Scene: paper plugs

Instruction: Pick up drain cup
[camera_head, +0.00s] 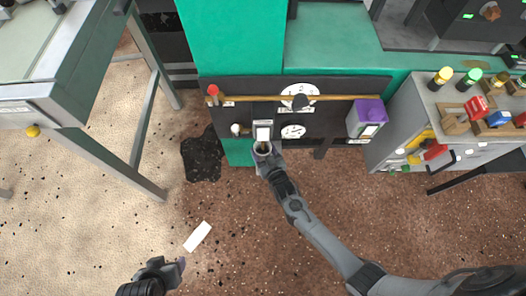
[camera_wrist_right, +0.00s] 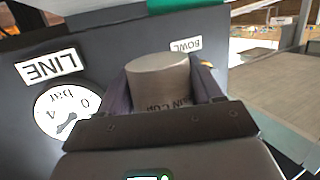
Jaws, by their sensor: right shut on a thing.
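The drain cup (camera_wrist_right: 160,82) is a grey-brown cylinder with part of its lettering, "IN CUP", visible in the right wrist view. My right gripper (camera_head: 265,155) is shut on it, with one dark finger on each side. In the head view the cup (camera_head: 262,147) is small and partly hidden by the gripper, just below a white-labelled part (camera_head: 263,131) on the dark panel. I cannot tell whether the cup touches that part. My left gripper (camera_head: 170,268) is low in the head view, away from the panel, and its jaw opening is unclear.
A grey cart (camera_head: 440,95) with bottles and blocks stands at right. A table (camera_head: 65,70) is at left. A dark stain (camera_head: 203,155) and white paper (camera_head: 197,236) lie on open floor.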

